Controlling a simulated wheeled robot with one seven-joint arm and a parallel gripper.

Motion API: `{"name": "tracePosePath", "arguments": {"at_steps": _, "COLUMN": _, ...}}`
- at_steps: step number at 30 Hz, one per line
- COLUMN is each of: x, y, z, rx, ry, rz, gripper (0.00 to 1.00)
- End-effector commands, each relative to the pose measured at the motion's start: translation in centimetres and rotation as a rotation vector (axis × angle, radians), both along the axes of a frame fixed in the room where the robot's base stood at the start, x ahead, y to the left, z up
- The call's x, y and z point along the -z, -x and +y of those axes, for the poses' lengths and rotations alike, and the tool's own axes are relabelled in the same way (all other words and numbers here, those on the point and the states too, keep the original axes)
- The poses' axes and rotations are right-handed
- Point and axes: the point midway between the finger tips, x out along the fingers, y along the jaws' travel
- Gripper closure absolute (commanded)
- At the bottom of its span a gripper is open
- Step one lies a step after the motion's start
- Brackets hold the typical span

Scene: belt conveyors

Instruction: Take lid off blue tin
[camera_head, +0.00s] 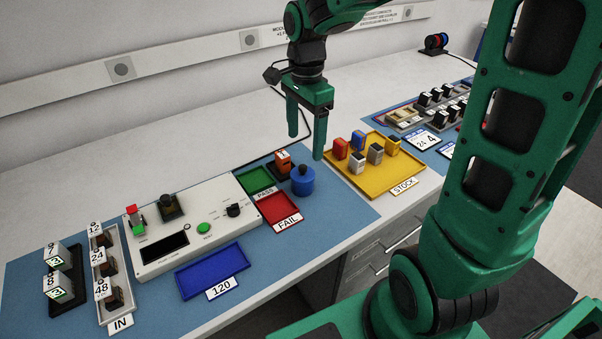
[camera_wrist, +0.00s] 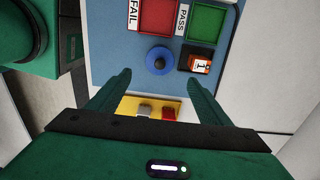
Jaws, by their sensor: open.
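The blue tin (camera_head: 303,183) stands upright on the blue mat, right of the red FAIL tray. Its lid (camera_head: 302,173) is on top and has a dark knob. From above, the lid with its knob shows in the wrist view (camera_wrist: 159,60), and it hides the tin's body there. My gripper (camera_head: 306,147) is open and empty, with its fingers pointing down, above the bench near the tin. In the wrist view the fingers (camera_wrist: 160,78) are spread wide, and the lid appears between and beyond their tips. Nothing is touching the tin.
An orange block (camera_head: 283,162) on a dark base stands close beside the tin. The green PASS tray (camera_head: 255,181) and red FAIL tray (camera_head: 279,209) lie left of it. The yellow STOCK tray (camera_head: 371,182) with several small blocks is to the right. A test panel (camera_head: 188,232) stands further left.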

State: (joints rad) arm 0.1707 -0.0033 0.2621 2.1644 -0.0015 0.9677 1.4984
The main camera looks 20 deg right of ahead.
Motion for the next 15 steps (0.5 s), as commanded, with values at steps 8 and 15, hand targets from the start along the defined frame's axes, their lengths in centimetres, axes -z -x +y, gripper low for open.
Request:
{"name": "tracePosePath", "arguments": {"at_steps": 8, "x": 3.4, "y": 0.1, "z": 0.0, "rx": -0.001, "ry": 0.001, "rz": 0.002, "gripper": 0.28}}
{"name": "tracePosePath", "arguments": {"at_steps": 15, "x": 5.4, "y": 0.2, "z": 0.3, "rx": -0.002, "ry": 0.001, "rz": 0.004, "gripper": 0.28}}
